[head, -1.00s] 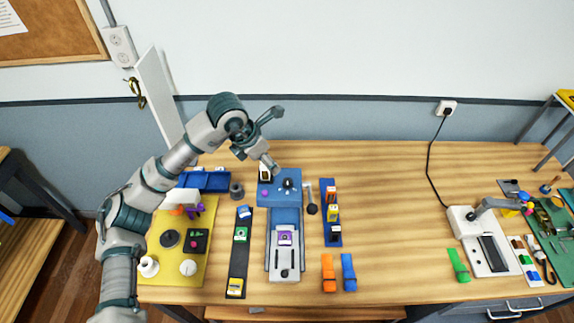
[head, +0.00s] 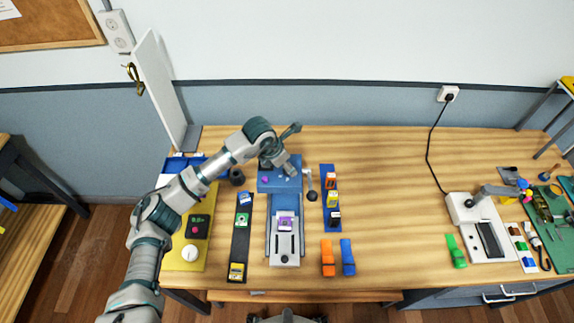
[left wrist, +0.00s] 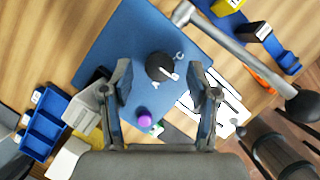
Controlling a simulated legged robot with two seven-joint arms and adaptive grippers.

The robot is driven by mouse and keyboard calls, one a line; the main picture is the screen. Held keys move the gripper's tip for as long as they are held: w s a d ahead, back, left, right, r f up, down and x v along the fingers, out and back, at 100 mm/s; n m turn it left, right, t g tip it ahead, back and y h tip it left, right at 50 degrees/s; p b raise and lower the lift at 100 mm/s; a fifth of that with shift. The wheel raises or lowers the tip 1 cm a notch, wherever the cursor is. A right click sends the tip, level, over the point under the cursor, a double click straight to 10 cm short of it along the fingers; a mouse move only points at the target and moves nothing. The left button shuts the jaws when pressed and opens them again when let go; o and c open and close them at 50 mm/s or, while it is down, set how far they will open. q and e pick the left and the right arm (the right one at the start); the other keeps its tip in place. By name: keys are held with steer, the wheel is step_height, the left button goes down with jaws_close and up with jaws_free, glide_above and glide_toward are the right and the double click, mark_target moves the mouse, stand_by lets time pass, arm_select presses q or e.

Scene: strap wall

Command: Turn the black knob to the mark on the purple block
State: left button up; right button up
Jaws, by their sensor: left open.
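The black knob (left wrist: 158,62) sits on the blue box (left wrist: 125,45) in the left wrist view. Its white pointer slants toward lower right, and small white symbols lie on the blue top around it. My left gripper (left wrist: 159,80) is open, with one finger on each side of the knob; I cannot tell whether they touch it. In the head view my left gripper (head: 286,166) is over the blue box (head: 268,186) and hides most of the knob. The purple block (head: 286,223), with a pale label, sits on the grey slide in front of the box. My right gripper is not in view.
A lever with a black ball (head: 312,196) stands just right of the blue box. A dark strip (head: 239,249) and a blue strip (head: 331,219) with small blocks flank the slide. Table room is free further right.

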arm_select(q)
steer(key=shift+x, duration=0.85)
jaws_close()
steer(key=shift+a, duration=0.1)
